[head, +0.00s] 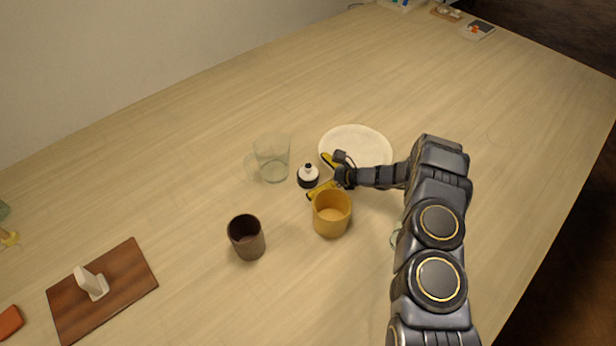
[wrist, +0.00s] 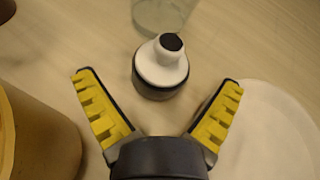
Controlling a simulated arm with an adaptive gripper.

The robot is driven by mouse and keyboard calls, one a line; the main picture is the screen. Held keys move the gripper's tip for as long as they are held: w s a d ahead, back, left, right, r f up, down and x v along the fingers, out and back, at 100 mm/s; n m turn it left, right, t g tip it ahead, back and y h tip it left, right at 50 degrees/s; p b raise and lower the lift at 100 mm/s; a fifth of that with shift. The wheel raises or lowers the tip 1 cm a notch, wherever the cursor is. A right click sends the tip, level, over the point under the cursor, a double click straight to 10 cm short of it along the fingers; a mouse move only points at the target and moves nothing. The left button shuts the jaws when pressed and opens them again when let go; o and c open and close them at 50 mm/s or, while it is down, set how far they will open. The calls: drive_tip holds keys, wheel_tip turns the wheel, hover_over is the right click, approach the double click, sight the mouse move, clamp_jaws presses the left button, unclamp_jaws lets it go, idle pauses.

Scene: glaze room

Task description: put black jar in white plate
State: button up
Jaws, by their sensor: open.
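The black jar (head: 308,177) is small and dark, with a white, narrow-necked top. It stands upright on the table in the head view, just left of my gripper (head: 322,174). In the wrist view the jar (wrist: 160,72) sits ahead of and between the open yellow-padded fingers of my gripper (wrist: 158,100); they do not appear to touch it. The white plate (head: 356,142) lies flat behind my gripper in the head view, and nothing shows on its visible part. Part of the plate (wrist: 270,130) shows at the right of the wrist view.
A yellow mug (head: 331,214) stands close in front of my gripper. A clear glass mug (head: 272,160) stands left of the jar. A dark brown cup (head: 247,238) stands front left, near a wooden board (head: 130,280) with a white object.

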drive_tip(key=shift+x, duration=1.35)
drive_tip(key=c, duration=1.2)
drive_tip(key=shift+r, duration=0.2)
